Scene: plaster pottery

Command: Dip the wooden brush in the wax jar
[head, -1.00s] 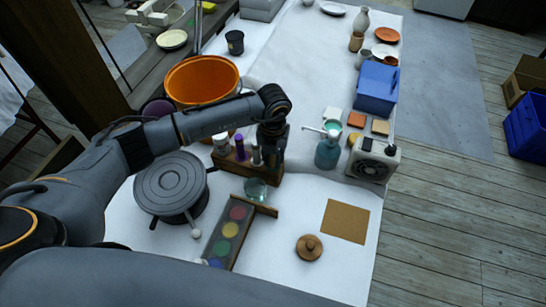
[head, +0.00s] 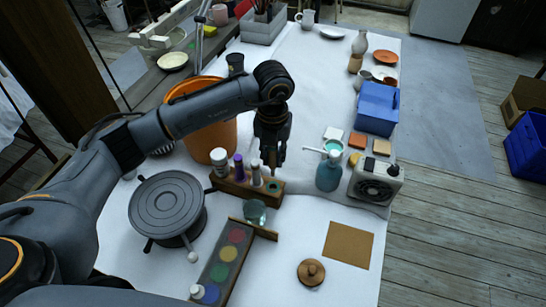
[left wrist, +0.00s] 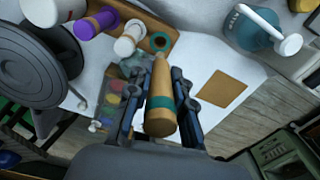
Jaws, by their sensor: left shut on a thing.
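My left gripper (head: 272,160) is shut on the wooden brush (left wrist: 162,105), a tan handle with a teal band, seen in the left wrist view between the fingers (left wrist: 162,90). The brush is above the wooden rack (head: 235,186); its lower end points toward the rack's teal-ringed hole (head: 274,184), and I cannot tell whether they touch. A small glass jar (head: 255,212) with pale teal contents stands just in front of the rack, apart from the brush. It may be the wax jar; no label shows. My right gripper is not in view.
Several bottles stand in the rack. A teal pump bottle (head: 328,172) and a small heater (head: 376,184) are to the right. A paint palette (head: 226,262), grey turntable (head: 167,205) and orange bucket (head: 218,140) surround the rack. A brown square (head: 348,245) lies front right.

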